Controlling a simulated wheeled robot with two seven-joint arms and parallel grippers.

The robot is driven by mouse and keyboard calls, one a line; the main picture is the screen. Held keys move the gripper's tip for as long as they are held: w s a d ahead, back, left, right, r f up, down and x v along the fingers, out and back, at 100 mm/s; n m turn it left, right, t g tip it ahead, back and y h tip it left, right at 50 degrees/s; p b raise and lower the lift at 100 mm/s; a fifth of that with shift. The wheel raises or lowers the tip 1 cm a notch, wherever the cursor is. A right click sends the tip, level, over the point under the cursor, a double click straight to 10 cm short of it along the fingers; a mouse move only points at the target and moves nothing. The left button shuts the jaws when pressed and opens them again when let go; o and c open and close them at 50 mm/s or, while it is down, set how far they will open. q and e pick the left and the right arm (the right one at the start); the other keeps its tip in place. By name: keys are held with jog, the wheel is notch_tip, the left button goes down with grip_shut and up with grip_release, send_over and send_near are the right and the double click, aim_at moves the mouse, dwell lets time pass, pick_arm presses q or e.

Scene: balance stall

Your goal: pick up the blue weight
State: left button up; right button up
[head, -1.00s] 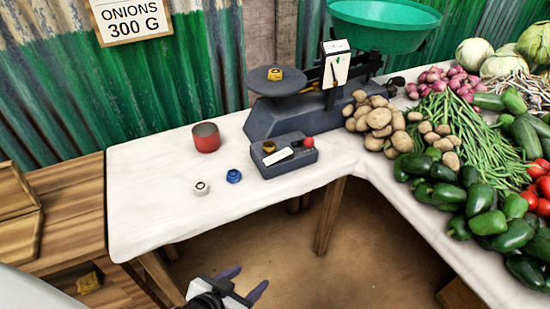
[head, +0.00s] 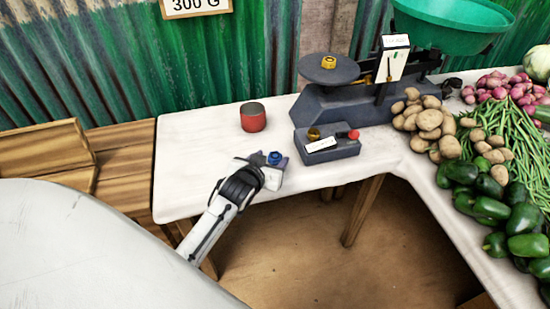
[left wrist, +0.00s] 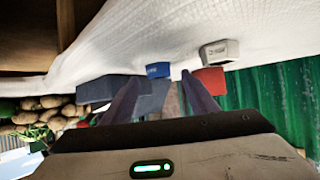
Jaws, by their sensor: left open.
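The blue weight (head: 274,158) is a small knobbed piece on the white-covered table. It also shows in the left wrist view (left wrist: 158,70), ahead of the gap between my fingers. My left gripper (head: 266,162) is open and reaches over the table at the weight. In the left wrist view, my left gripper (left wrist: 160,79) has its two fingers apart with nothing held. In the head view the gripper overlaps the weight, so whether they touch is unclear. My right gripper is in neither view.
A white weight (left wrist: 219,52) stands close beside the blue one; the gripper hides it in the head view. A red cup (head: 253,118) stands behind. A dark box (head: 327,146) is to the right, before the scale (head: 345,105). Potatoes (head: 430,122) lie further right.

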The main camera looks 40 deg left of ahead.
aim_at(275, 158)
pick_arm(q)
jog(key=shift+x, duration=1.1)
jog(key=shift+r, duration=0.1)
jog(key=c, duration=1.3)
